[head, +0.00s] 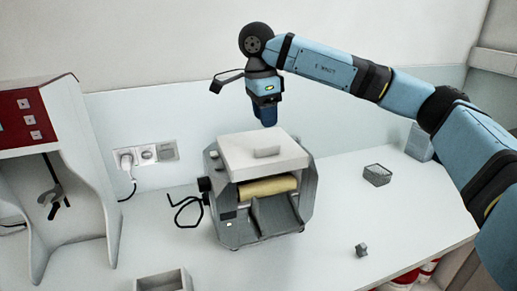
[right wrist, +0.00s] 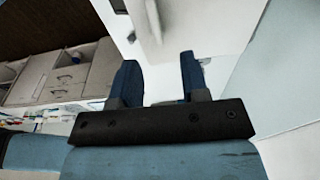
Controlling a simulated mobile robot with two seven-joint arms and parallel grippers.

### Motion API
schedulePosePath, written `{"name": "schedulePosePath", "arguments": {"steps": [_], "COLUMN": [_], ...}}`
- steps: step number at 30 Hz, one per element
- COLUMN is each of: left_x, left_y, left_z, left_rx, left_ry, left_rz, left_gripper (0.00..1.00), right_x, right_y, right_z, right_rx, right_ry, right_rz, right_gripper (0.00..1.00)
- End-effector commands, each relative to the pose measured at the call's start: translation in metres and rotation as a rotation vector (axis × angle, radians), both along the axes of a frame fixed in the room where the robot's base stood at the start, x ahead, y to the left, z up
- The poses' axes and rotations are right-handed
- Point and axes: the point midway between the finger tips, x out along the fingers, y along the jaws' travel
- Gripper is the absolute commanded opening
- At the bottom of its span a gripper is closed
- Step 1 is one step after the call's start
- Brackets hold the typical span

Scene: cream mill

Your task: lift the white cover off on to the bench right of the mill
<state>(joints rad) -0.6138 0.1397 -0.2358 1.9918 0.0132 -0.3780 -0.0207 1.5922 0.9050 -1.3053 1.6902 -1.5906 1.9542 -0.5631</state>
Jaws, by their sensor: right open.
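The mill (head: 222,219) stands on the bench, a grey housing with a yellowish roller (head: 268,188) showing at its front. My right gripper (head: 266,122) is above the cover's back part, pointing down and apart from the handle. Its two blue fingers are spread with nothing between them in the right wrist view (right wrist: 160,70). The pale surfaces beyond the fingers there are hard to identify. My left gripper is not in view.
The bench (head: 325,215) right of the mill has clear room. A red-panelled machine (head: 22,120) and an open box (head: 160,281) are at the left.

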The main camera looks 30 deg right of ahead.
Motion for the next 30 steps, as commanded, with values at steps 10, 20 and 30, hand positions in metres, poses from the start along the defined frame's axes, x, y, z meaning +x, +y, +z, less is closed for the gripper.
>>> {"name": "schedulePosePath", "arguments": {"steps": [10,20,30], "left_x": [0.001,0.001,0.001], "left_y": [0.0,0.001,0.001], "left_z": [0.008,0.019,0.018], "left_rx": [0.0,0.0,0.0], "left_ry": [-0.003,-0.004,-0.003], "left_rz": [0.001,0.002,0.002], "left_gripper": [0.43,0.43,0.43], "right_x": [-0.002,-0.006,-0.006], "right_y": [-0.002,-0.003,-0.003], "right_z": [-0.034,-0.076,-0.079], "right_rx": [0.001,0.002,0.002], "right_ry": [0.001,0.0,0.0], "right_rz": [0.001,0.0,0.0], "right_gripper": [0.41,0.41,0.23]}}
